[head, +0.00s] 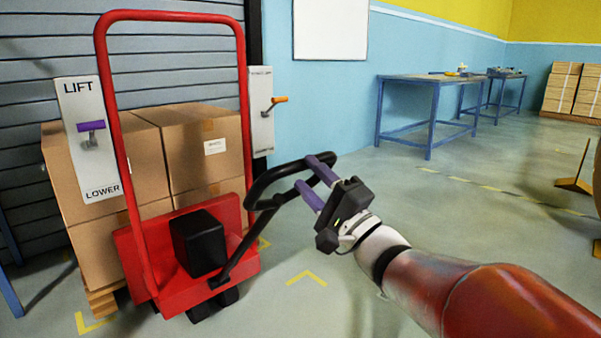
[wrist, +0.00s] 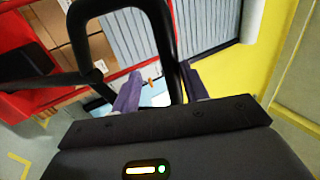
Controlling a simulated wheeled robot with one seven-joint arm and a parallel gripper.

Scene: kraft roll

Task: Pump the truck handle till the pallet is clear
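The red pallet truck (head: 187,292) has a tall hoop frame and a black box at its base. Its black loop handle (head: 262,190) rises on a bar to the right; the loop also shows in the wrist view (wrist: 157,22). My gripper (head: 305,171) has purple fingers at the loop's right end. The fingers are apart, with one side of the loop between them and a gap beside it in the wrist view. Contact is unclear. The wooden pallet (head: 103,302) carries cartons (head: 99,160); its underside is mostly hidden, so floor clearance cannot be told.
A LIFT/LOWER plate (head: 84,160) has a purple lever (head: 91,127) beside the hoop. An orange-handled lever (head: 279,99) is on a pale wall box. Yellow marks lie on the floor. Blue workbenches (head: 407,79) stand behind. The middle floor is open.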

